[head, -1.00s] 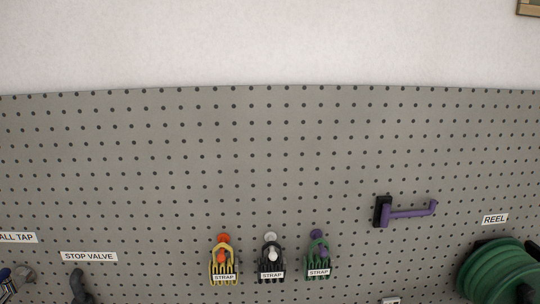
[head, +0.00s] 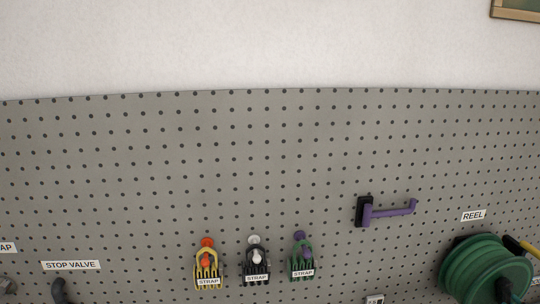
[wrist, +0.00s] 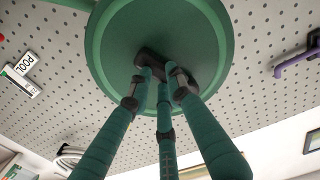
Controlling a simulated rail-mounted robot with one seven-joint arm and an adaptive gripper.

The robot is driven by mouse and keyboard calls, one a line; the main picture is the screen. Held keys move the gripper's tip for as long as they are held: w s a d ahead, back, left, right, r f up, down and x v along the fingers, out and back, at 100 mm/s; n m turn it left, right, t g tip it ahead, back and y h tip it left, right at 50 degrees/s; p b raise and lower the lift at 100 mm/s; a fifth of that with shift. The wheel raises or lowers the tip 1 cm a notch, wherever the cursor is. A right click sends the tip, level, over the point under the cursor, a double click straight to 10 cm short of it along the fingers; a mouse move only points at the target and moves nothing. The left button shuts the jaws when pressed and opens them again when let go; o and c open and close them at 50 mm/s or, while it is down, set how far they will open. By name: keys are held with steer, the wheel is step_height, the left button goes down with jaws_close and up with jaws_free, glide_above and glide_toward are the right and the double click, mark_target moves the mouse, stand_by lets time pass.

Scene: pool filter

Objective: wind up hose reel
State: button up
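The green hose reel (head: 474,268) sits at the lower right of the pegboard in the head view, below a REEL label (head: 473,215). A dark part shows at its lower middle, cut off by the picture edge. In the wrist view a large round green face (wrist: 115,40), seemingly the reel's side, fills the top middle, with a dark bar (wrist: 152,56) near its centre. My gripper (wrist: 163,74) shows as three long green fingers with black joints, their tips converging by this bar. I cannot tell whether they touch or grip it.
A purple hook (head: 388,211) juts from the pegboard left of the reel; it also shows in the wrist view (wrist: 297,57). Several straps (head: 254,263) hang further left. A yellow and black item (head: 518,246) is beside the reel. The upper pegboard is bare.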

steer(key=o, duration=0.4)
steer(key=shift+c, duration=0.2)
steer(key=s, duration=0.6)
steer(key=shift+d, duration=0.25)
steer(key=s, duration=1.2)
steer(key=shift+d, duration=0.45)
